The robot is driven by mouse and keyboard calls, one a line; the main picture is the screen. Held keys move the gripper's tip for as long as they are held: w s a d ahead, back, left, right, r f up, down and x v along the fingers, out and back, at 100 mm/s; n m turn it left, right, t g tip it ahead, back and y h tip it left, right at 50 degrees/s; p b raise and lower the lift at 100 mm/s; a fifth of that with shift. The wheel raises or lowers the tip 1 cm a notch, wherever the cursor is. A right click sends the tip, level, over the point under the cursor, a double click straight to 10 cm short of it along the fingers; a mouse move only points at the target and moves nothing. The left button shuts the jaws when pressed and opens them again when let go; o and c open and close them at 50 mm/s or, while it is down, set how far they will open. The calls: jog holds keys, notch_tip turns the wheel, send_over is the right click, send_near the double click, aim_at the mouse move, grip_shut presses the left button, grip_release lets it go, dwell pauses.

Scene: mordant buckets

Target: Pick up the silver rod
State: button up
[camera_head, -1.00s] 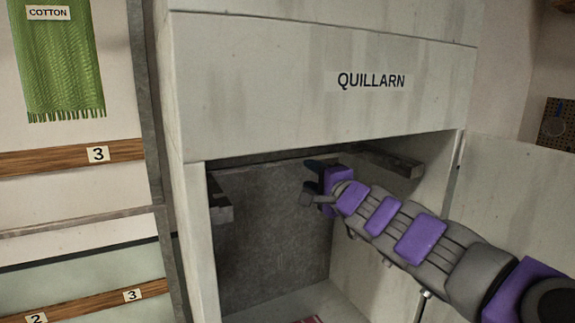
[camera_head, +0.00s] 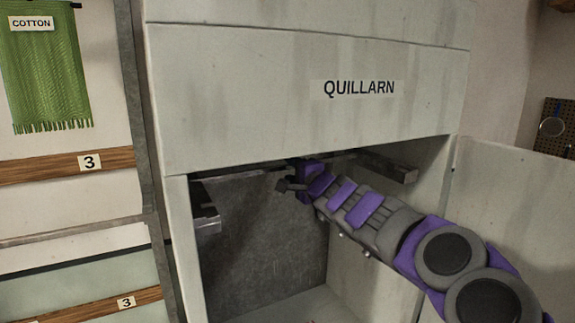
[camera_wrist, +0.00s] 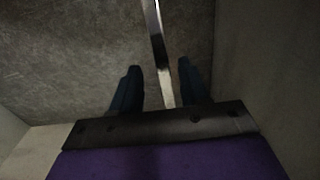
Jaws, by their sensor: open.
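The silver rod (camera_wrist: 157,45) shows in the wrist view as a narrow shiny bar running from the top edge down between my fingers. My gripper (camera_wrist: 159,66) is open, with one dark finger on each side of the rod and a gap on both sides. In the head view my gripper (camera_head: 285,184) is inside the upper part of the open cabinet, and I cannot make out the rod clearly there.
The cabinet (camera_head: 230,90) is labelled QUILLARN. Inside, a grey bracket (camera_head: 207,219) juts from the left wall and another bracket (camera_head: 390,168) from the right. The open door (camera_head: 510,210) stands at the right. The space below my arm looks clear.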

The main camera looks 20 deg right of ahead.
jog(key=shift+w+d+r, duration=0.15)
jog(key=shift+w+d, duration=0.45)
jog(key=shift+w, duration=0.35)
jog(key=shift+w+a+p, duration=0.2)
jog(key=shift+p, duration=0.1)
jog(key=shift+w+a, duration=0.1)
jog(key=shift+a, duration=0.25)
jog(key=shift+a+r, duration=0.1)
jog(key=shift+a, duration=0.5)
jog(key=shift+c, duration=1)
jog(key=shift+d, duration=0.65)
jog(key=c, duration=0.5)
jog(key=shift+c, duration=0.5)
jog(key=shift+a, duration=0.2)
grip_shut()
